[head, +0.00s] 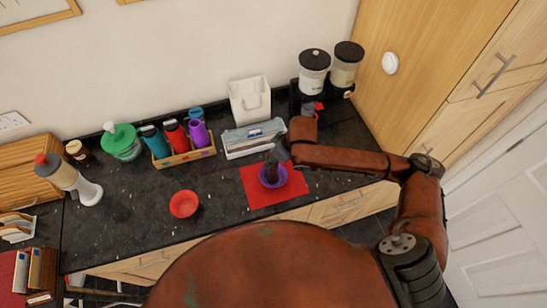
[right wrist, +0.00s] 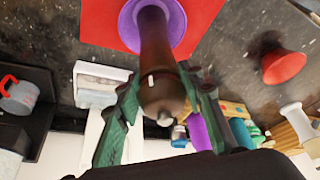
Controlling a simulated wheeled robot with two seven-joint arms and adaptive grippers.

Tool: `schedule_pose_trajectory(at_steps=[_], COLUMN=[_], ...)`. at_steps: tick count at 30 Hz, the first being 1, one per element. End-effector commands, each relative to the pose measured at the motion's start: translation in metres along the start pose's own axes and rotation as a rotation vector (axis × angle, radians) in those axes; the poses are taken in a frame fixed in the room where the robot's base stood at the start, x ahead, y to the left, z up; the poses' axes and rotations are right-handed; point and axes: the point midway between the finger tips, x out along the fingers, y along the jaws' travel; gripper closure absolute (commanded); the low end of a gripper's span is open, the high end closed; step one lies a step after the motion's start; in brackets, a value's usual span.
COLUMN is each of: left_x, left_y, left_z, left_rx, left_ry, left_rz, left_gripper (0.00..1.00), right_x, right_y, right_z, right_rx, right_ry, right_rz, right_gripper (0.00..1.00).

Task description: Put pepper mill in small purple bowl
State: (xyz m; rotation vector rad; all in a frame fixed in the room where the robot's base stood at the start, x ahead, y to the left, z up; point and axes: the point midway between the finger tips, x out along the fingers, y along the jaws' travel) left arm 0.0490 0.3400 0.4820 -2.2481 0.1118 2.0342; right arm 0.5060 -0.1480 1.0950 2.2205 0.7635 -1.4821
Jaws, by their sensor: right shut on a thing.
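The small purple bowl (head: 281,181) sits on a red mat (head: 257,199) on the dark counter. It also shows at the top of the right wrist view (right wrist: 179,27). The dark brown pepper mill (right wrist: 157,60) is between the green fingers of my right gripper (right wrist: 163,98), which is shut on it. In the head view the pepper mill (head: 271,167) is upright, its lower end within the bowl's outline. I cannot tell whether it touches the bowl's bottom. My right gripper (head: 277,153) is above the bowl. My left gripper is not in view.
A red bowl (head: 184,204) stands left of the mat. Behind are a wooden tray (head: 187,157) of bottles, a white box (head: 251,140), a white bag (head: 249,101) and a double dispenser (head: 315,72). A green-lidded jar (head: 121,143) stands left. The counter around the red bowl is clear.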

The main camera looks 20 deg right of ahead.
Motion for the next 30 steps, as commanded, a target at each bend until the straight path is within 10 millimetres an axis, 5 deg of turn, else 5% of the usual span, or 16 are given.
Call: schedule_pose_trajectory(at_steps=[1,2,9,20,30], left_x=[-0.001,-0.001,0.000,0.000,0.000], left_y=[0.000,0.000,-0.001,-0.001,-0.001], left_z=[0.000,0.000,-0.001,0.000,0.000], left_rx=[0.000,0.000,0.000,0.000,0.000], left_ry=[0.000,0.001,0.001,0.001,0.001], left_rz=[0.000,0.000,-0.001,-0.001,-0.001], left_gripper=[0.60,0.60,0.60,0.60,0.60], right_x=[0.001,0.002,0.002,-0.003,-0.065], right_y=[0.000,0.000,0.000,0.000,0.001], right_z=[0.000,0.001,0.001,0.000,-0.001], right_rx=[0.000,0.001,0.000,-0.001,-0.003], right_ry=[0.000,-0.001,-0.001,0.000,0.002], right_rz=[-0.001,-0.001,-0.001,0.001,0.003], right_gripper=[1.00,0.64,0.47,0.47,0.47])
